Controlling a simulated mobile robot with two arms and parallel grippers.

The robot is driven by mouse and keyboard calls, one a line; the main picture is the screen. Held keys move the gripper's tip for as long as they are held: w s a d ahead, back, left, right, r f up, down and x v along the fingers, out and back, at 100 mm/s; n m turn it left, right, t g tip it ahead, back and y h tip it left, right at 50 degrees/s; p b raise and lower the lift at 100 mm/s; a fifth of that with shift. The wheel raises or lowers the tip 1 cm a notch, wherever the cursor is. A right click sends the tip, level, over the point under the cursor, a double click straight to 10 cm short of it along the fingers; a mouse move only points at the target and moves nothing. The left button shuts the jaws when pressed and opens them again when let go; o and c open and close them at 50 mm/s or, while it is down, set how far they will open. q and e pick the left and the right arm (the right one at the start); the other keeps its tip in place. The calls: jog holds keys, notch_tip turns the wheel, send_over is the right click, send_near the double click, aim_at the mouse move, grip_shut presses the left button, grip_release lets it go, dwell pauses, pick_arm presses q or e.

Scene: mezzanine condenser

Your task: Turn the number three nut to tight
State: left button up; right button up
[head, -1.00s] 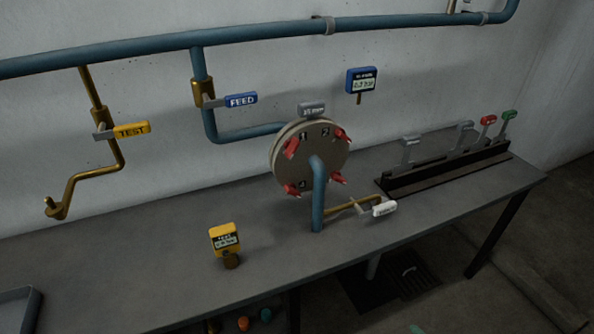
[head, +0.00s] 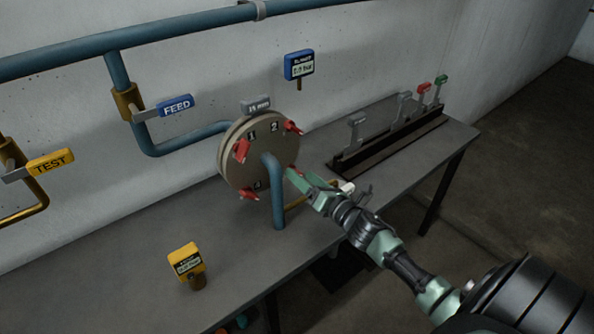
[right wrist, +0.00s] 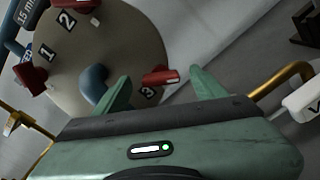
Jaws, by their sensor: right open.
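The round flange plate (head: 232,172) stands on the bench with red winged nuts at labels 1, 2, 3 and 4. In the right wrist view the number three nut (right wrist: 160,77) lies beside its "3" label, between my right gripper's two green fingers (right wrist: 160,88). The fingers are open, one on each side, with visible gaps. In the head view my right gripper (head: 295,177) reaches the plate's lower right and mostly hides that nut. The number one nut (head: 241,151), number two nut (head: 292,127) and number four nut (head: 249,194) show clearly. My left gripper is out of view.
A blue pipe (head: 278,200) rises in front of the plate, close to my right gripper. A white-handled valve (head: 347,187) sits just right of it. A yellow gauge (head: 185,260) stands at the front. A lever rack (head: 390,145) occupies the right of the bench.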

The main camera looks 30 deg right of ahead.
jog(key=shift+w+a, duration=0.15)
jog(key=shift+w, duration=1)
jog(key=shift+c, duration=0.3)
jog(key=c, duration=1.3)
